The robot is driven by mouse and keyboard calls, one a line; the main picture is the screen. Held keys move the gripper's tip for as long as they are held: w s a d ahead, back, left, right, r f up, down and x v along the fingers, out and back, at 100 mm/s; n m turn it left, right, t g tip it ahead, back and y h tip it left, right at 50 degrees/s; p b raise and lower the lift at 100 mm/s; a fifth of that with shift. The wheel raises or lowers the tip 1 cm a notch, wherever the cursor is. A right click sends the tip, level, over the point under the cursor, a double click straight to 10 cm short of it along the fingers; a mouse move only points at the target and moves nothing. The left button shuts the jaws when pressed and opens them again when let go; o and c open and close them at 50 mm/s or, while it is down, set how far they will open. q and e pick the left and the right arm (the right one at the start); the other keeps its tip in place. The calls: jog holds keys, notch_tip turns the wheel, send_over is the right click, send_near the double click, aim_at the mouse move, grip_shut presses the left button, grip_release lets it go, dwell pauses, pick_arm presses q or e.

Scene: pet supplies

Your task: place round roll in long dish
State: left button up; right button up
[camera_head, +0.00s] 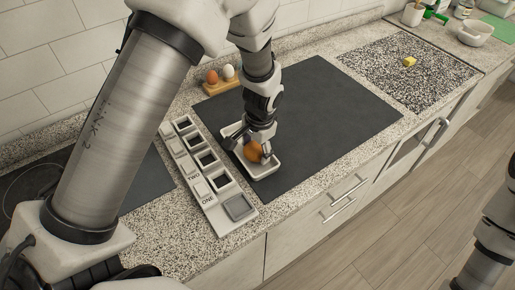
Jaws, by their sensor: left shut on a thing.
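The round roll (253,152) is orange-brown and sits between the fingers of my left gripper (259,147), which is shut on it. The long dish (268,169) is white and shallow and lies on the dark mat. The roll is over or inside the dish; I cannot tell whether it touches the bottom. My gripper and wrist hide part of the dish. At the right edge a part of my right arm shows, but its gripper is out of view.
A long tray with square compartments (217,213) stands just left of the dish. An egg holder (221,85) with eggs is at the back. The dark mat (335,125) is clear to the right. A yellow block (409,61) lies on the speckled board (385,72).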

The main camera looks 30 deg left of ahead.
aim_at(259, 150)
pick_arm(q)
jog(key=shift+s+d+f, duration=0.15)
jog(key=shift+s+f, duration=0.25)
jog(key=shift+f, duration=0.2)
jog(key=shift+s+r, duration=0.1)
jog(key=shift+r, duration=0.1)
jog(key=shift+w+f, duration=0.15)
jog(key=shift+w, duration=0.05)
jog(key=o, duration=1.1)
jog(key=shift+w+a+f, duration=0.2)
jog(key=shift+w+a, duration=0.05)
jog(key=shift+a, duration=0.05)
jog(key=shift+s+d+r, duration=0.15)
jog(key=shift+s+r, duration=0.05)
jog(key=shift+s, duration=0.05)
jog(key=shift+w+r, duration=0.2)
jog(key=shift+r, duration=0.1)
jog(key=r, duration=0.3)
jog(key=r+b, duration=0.1)
jog(key=r, duration=0.3)
jog(key=d+r, duration=0.1)
jog(key=r, duration=0.2)
jog(key=shift+s+d+r, duration=0.1)
jog(key=shift+s+r, duration=0.2)
jog(key=shift+s, duration=0.05)
jog(key=shift+r, duration=0.35)
pick_arm(e)
notch_tip(259, 150, down, 3)
jog(key=shift+s+r, duration=0.1)
jog(key=shift+r, duration=0.05)
